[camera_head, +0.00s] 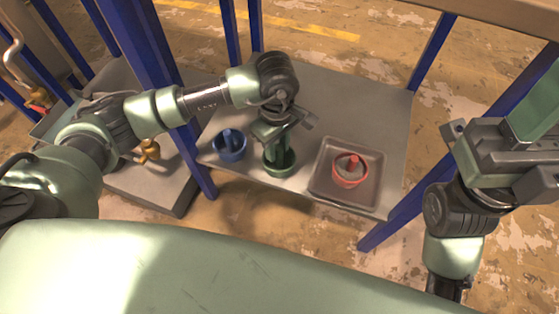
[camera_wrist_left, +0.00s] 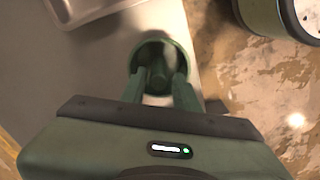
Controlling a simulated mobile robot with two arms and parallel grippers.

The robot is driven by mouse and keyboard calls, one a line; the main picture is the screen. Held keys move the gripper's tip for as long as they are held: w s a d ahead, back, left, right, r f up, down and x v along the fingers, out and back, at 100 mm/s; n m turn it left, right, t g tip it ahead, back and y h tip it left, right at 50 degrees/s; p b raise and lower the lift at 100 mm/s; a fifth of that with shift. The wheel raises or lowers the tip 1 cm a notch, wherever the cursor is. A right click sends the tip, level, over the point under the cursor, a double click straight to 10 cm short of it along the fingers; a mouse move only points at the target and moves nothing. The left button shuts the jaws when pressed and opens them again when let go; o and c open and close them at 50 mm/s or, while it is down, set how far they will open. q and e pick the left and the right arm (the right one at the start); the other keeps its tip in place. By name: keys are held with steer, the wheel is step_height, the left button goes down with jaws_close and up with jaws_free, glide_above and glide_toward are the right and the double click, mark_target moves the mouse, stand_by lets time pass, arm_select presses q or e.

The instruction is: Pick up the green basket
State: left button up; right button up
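The green basket (camera_head: 279,165) is a small round bucket with an upright middle part. It stands on the grey shelf (camera_head: 380,110) between a blue basket and a grey tray. My left gripper (camera_head: 277,142) points down right over it, partly hiding it in the head view. In the left wrist view, the basket (camera_wrist_left: 160,42) lies just ahead of the fingers. The two fingers of my left gripper (camera_wrist_left: 160,85) are spread apart, with the basket's middle part (camera_wrist_left: 157,75) showing between them. I cannot tell whether they touch it. My right gripper (camera_head: 500,150) is raised at the right, away from the basket; its fingers are unclear.
A blue basket (camera_head: 230,145) stands left of the green one. A red basket (camera_head: 349,172) sits in a grey tray (camera_head: 322,178) on the right. Blue posts (camera_head: 392,215) frame the shelf. The shelf's back part is clear.

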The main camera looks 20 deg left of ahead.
mark_target(279, 157)
arm_select(q)
steer(key=f+b, duration=0.2)
steer(key=f, duration=0.2)
steer(key=shift+d+f, duration=0.2)
jaws_close()
steer(key=shift+r, duration=0.15)
